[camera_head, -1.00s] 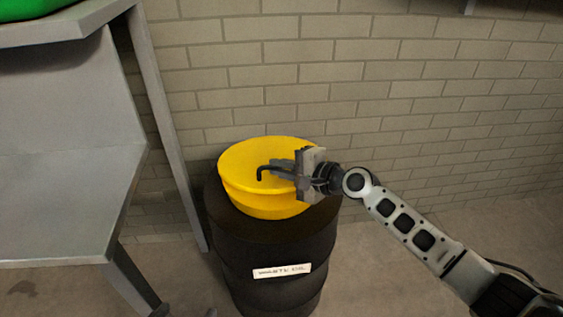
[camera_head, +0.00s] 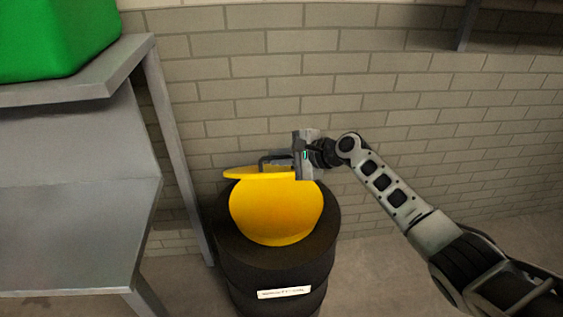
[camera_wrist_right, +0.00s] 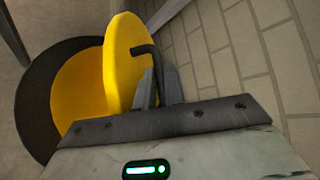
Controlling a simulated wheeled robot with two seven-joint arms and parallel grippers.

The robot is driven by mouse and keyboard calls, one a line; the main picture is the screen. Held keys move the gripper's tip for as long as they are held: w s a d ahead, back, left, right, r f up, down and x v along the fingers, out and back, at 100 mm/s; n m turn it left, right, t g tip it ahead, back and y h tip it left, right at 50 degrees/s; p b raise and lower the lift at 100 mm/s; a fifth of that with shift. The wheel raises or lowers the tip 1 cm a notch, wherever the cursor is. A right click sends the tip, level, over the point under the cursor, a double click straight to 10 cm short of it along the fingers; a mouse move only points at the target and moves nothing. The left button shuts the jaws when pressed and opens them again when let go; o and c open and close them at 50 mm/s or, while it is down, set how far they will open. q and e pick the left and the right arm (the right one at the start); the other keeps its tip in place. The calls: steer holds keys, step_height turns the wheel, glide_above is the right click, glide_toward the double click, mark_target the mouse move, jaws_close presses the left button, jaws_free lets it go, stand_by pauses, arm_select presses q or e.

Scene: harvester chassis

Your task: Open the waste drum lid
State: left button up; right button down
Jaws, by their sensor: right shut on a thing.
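The waste drum (camera_head: 275,275) is black with a white label and stands on the floor in the head view. On its top sits a yellow bowl-like part (camera_head: 275,212). The yellow lid (camera_head: 252,175) is raised, seen nearly edge-on at the back of it. In the right wrist view the lid (camera_wrist_right: 120,55) stands tilted up, and the yellow opening (camera_wrist_right: 80,95) shows beside it. My right gripper (camera_head: 289,163) is shut on the dark bent handle (camera_head: 266,160) of the lid. The handle also shows between the fingers in the wrist view (camera_wrist_right: 152,62). My left gripper is out of view.
A grey metal table (camera_head: 75,190) with a raised shelf (camera_head: 110,85) stands at the left, close to the drum. A green bin (camera_head: 55,40) sits on the shelf. A brick wall (camera_head: 400,100) is close behind the drum. Floor to the right is clear.

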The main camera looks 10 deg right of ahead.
stand_by(0.3)
steer(key=c, duration=1.8)
jaws_free()
steer(key=shift+o, duration=0.2)
steer(key=p+v, duration=0.1)
steer(key=v, duration=1.5)
